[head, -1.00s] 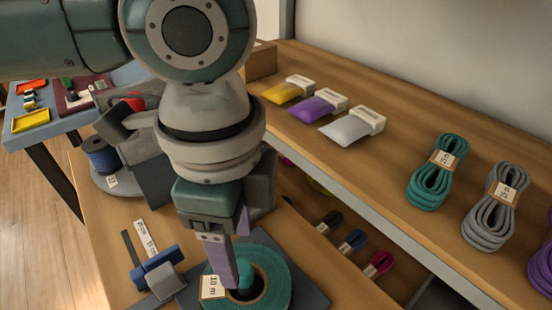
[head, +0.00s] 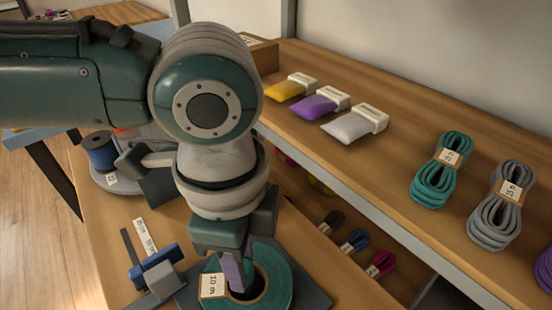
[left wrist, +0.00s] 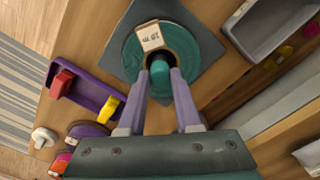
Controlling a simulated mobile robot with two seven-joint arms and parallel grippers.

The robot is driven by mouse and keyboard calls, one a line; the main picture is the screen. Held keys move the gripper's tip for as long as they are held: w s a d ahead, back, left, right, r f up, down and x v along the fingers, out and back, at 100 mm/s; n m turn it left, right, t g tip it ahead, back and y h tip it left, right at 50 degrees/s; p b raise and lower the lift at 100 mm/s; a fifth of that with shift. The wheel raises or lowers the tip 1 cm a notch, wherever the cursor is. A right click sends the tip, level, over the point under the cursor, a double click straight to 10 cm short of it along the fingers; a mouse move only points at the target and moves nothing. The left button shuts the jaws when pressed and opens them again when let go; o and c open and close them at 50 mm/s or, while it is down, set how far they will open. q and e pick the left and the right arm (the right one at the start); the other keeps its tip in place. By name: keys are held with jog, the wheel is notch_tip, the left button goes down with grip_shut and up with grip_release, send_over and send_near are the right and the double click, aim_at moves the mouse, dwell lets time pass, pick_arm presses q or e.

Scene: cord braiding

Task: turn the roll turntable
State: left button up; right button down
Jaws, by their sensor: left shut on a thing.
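The teal cord roll (head: 281,291) with a white "10 m" label lies flat on a dark grey plate (head: 312,291) near the front edge of the head view. It also shows in the left wrist view (left wrist: 188,45). A teal knob (left wrist: 159,72) stands in the roll's dark centre hole. My left gripper (left wrist: 161,75) points down at the centre, its two purple fingers shut on the knob, one on each side. In the head view my left gripper (head: 236,279) hides the knob. My right gripper is in neither view.
A blue-and-grey tool (head: 155,268) lies left of the roll. A blue spool (head: 100,152) stands farther back. On the raised shelf are yellow, purple and white pouches (head: 345,122) and coiled cords (head: 441,170). Small cord bundles (head: 355,241) sit in the recess below the shelf.

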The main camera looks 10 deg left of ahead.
pick_arm(q)
grip_shut()
jog(key=shift+r+m+p, duration=0.1)
jog(key=shift+m+p, duration=0.25)
jog(key=shift+m, duration=0.15)
jog(key=shift+m+p, duration=0.65)
jog(key=shift+m, duration=0.75)
jog(key=shift+m+p, duration=0.5)
jog(key=shift+m, duration=1.2)
jog(key=shift+m+p, duration=0.3)
jog(key=shift+m, duration=6.8)
jog(key=shift+m+b, duration=0.3)
jog(key=shift+m, duration=0.8)
